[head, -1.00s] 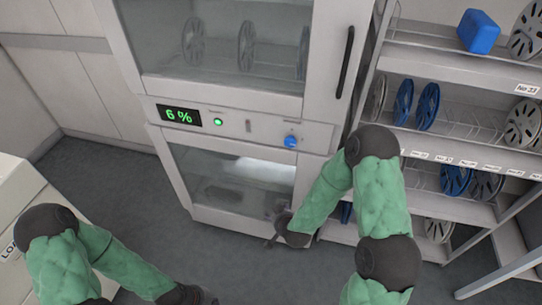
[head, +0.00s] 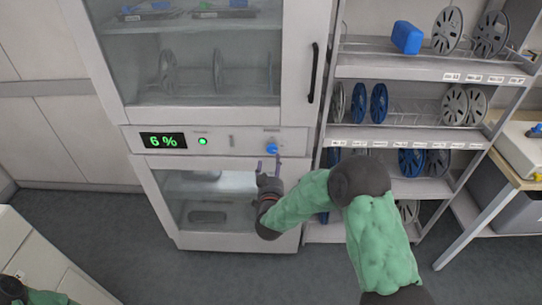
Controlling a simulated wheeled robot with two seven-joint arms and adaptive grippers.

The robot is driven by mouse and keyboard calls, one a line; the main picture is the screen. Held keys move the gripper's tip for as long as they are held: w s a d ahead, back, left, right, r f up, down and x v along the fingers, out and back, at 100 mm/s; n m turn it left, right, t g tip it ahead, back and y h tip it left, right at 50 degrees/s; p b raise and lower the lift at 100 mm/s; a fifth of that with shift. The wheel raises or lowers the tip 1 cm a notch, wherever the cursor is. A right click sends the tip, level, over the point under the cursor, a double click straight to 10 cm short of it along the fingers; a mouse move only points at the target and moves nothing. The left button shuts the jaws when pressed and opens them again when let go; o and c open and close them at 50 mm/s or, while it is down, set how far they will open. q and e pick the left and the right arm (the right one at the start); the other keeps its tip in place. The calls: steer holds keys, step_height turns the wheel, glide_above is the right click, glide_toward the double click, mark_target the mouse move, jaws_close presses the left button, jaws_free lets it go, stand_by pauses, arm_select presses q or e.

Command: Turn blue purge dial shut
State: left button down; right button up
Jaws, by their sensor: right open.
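The blue purge dial (head: 272,148) sits at the right of the control strip on the white cabinet (head: 300,142), in the head view. My right gripper (head: 268,166) is just below the dial, fingers pointing up at the strip. Its fingers are apart, one to each side of the dial's lower part, with nothing between them that I can make out. Whether a finger touches the dial I cannot tell. Of my left arm only a small part shows at the bottom left corner; its gripper is out of view.
The strip also has a display (head: 163,141) reading 6 % and a lit green button (head: 202,141). A shelf rack (head: 400,138) with reels stands right of the cabinet. A white drawer unit (head: 45,262) is at lower left. The grey floor (head: 150,235) between is clear.

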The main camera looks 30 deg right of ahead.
mark_target(272, 151)
steer(key=b+x, duration=0.1)
steer(key=x, duration=0.6)
steer(key=shift+a, duration=0.1)
steer(key=shift+c, duration=0.3)
steer(key=c, duration=1.1)
